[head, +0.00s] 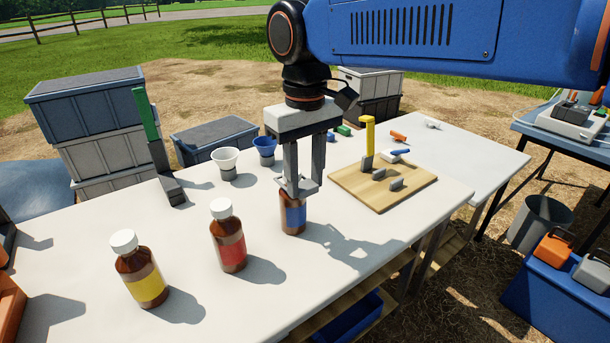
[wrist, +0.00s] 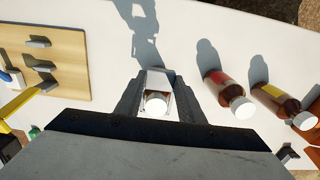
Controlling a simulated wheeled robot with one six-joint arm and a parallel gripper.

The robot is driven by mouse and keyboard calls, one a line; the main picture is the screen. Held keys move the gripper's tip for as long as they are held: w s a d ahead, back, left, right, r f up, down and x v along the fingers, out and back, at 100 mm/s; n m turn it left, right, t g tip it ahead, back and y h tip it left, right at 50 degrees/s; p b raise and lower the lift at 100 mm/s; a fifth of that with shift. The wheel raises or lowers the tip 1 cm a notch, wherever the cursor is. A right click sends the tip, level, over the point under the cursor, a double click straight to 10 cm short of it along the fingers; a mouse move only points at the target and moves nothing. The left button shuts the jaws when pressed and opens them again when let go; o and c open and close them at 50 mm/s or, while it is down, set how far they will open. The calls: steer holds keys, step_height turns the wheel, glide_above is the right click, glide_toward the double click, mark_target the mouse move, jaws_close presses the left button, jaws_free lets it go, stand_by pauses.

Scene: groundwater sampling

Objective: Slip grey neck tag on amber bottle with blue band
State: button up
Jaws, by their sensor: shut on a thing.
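The amber bottle with the blue band (head: 293,217) stands upright on the white table, directly under my gripper (head: 299,183). My gripper points down and is shut on the grey neck tag (head: 312,185), level with the bottle's top. In the wrist view the tag (wrist: 157,77) lies between the fingers, and the bottle's white cap (wrist: 156,102) shows inside its opening. The fingers partly hide the cap and neck in the head view. I cannot tell whether the tag rests on the bottle's shoulder.
Amber bottles with a red band (head: 229,252) and a yellow band (head: 146,287) stand to the left. A wooden board (head: 408,192) with a yellow post (head: 367,137) and grey pieces lies to the right. Two cups (head: 225,160) stand behind. The table's front edge is close.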

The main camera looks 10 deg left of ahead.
steer(key=o, duration=0.9)
step_height(320, 180, up, 17)
steer(key=shift+r, duration=0.2)
stand_by(0.3)
steer(key=w+d+f+m+t+y, duration=0.15)
steer(key=d+f, duration=0.45)
steer(key=d, duration=0.6)
steer(key=d+f+m+t+h, duration=0.1)
steer(key=d+f+m, duration=0.3)
steer(key=d, duration=0.9)
steer(key=s+d+f+m, duration=0.1)
steer(key=s+d+f, duration=0.2)
steer(key=d+f, duration=0.2)
steer(key=s+d+f+m+t, duration=0.1)
steer(key=s+d+f, duration=0.3)
steer(key=f, duration=0.5)
steer(key=s+d+f+m+t, duration=0.1)
steer(key=s+d+f+m, duration=0.1)
steer(key=s+d+f, duration=0.2)
steer(key=d+f, duration=0.3)
steer(key=shift+s+d+f, duration=0.2)
steer(key=shift+d+f, duration=0.05)
steer(key=shift+f, duration=0.05)
